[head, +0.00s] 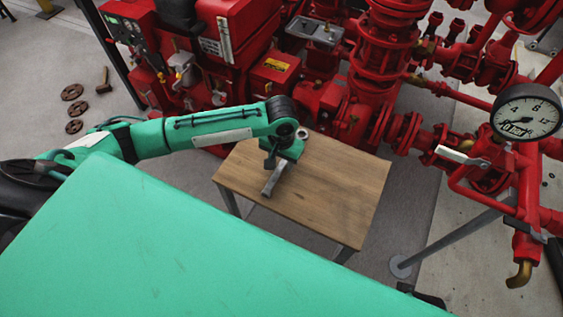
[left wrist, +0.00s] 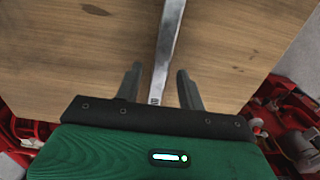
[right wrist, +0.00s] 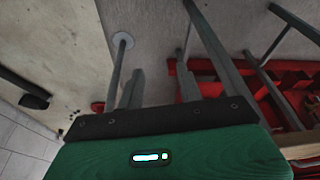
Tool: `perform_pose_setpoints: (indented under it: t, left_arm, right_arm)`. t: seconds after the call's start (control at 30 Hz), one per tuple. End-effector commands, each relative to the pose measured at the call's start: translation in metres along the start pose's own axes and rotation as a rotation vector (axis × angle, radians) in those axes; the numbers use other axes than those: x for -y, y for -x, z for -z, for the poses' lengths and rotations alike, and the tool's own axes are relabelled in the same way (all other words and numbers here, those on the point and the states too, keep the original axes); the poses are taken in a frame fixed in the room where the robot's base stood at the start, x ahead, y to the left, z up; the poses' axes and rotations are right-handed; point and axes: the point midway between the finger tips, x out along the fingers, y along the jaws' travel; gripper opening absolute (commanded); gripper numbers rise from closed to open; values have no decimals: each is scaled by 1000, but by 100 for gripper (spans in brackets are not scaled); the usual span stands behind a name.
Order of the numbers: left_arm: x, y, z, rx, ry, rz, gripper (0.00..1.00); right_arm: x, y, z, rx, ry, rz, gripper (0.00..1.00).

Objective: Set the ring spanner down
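The ring spanner (head: 273,181) is a grey metal bar at the wooden table (head: 330,190), below my left gripper (head: 280,160) in the head view. In the left wrist view the spanner (left wrist: 168,45) runs from the top edge down between the fingers of my left gripper (left wrist: 159,88). The fingers are apart, with a gap on each side of the bar. The spanner appears to lie on the tabletop. Its far end is outside the left wrist view. My right gripper (right wrist: 160,90) is open and empty in the right wrist view.
Red pump machinery (head: 390,70) stands behind the table. A pressure gauge (head: 526,114) and red pipework are at the right. Handwheels (head: 73,92) and a hammer (head: 104,80) lie on the floor at left. The table's right half is bare.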

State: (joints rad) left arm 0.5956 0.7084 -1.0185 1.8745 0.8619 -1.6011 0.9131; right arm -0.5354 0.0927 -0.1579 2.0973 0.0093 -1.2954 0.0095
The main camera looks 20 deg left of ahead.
Motion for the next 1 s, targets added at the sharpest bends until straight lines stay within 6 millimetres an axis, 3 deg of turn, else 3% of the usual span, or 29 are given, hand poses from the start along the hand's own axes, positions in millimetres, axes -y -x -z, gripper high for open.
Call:
perform_pose_setpoints:
  t: [0.3, 0.5, 1.0]
  left_arm:
    - [0, 73, 1, -4, -1, -1, 40]
    - [0, 100, 1, -2, 1, -1, 40]
    - [0, 108, 0, 0, 0, 0, 40]
  right_arm:
    - [2, -29, -14, 46, -1, 3, 36]
    - [1, -39, -19, 57, -1, 2, 36]
    - [0, -42, -21, 61, -1, 1, 36]
